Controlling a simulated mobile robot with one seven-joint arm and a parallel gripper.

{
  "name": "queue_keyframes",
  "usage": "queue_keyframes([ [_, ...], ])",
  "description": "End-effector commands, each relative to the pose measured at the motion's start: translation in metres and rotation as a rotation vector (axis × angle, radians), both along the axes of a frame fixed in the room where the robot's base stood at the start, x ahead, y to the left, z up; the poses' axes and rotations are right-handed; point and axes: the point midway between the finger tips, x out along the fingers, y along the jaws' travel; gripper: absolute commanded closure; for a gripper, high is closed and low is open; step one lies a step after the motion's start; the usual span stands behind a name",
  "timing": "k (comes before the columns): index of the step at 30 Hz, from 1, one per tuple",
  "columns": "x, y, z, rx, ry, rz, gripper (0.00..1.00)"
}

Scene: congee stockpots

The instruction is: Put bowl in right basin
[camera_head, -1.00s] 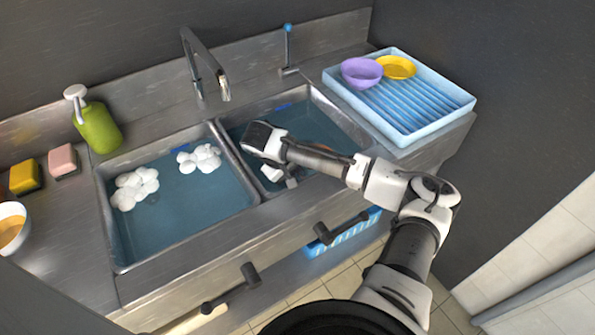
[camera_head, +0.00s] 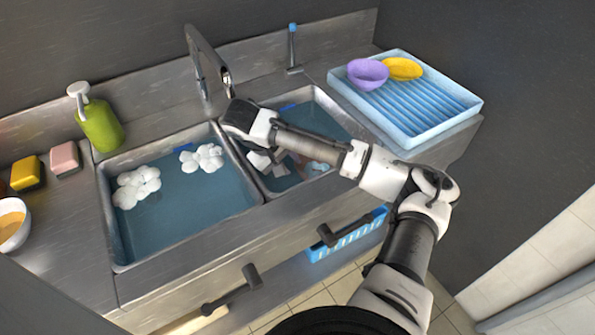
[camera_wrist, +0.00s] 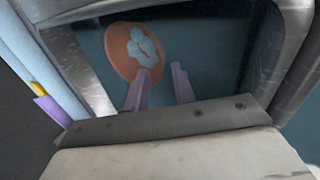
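My gripper (camera_head: 279,166) is over the right basin (camera_head: 330,106). In the wrist view its two purple-grey fingers (camera_wrist: 165,85) stand apart with nothing between them. An orange-brown bowl (camera_wrist: 119,49) with a pale blue patch inside sits in the right basin. The left finger overlaps its edge in that view; I cannot tell if they touch. In the head view the bowl (camera_head: 318,168) is partly hidden by my arm. A purple bowl (camera_head: 367,73) and a yellow bowl (camera_head: 403,68) are on the blue drying tray. A white bowl (camera_head: 13,222) with orange contents is at the far left.
The left basin (camera_head: 185,235) holds water and white foam. The faucet (camera_head: 205,65) rises behind the basins, near my wrist. A green soap bottle (camera_head: 100,125), a yellow sponge (camera_head: 27,172) and a pink sponge (camera_head: 65,158) are at left. The drying tray (camera_head: 440,118) is at right.

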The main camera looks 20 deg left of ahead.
Motion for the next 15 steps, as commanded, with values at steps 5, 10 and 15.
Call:
queue_keyframes([
  [5,-0.01,0.008,0.028,-0.002,-0.005,0.002,0.74],
  [10,-0.015,0.012,0.037,-0.001,-0.003,0.001,0.74],
  [15,-0.016,0.012,0.039,-0.001,-0.002,-0.001,0.74],
])
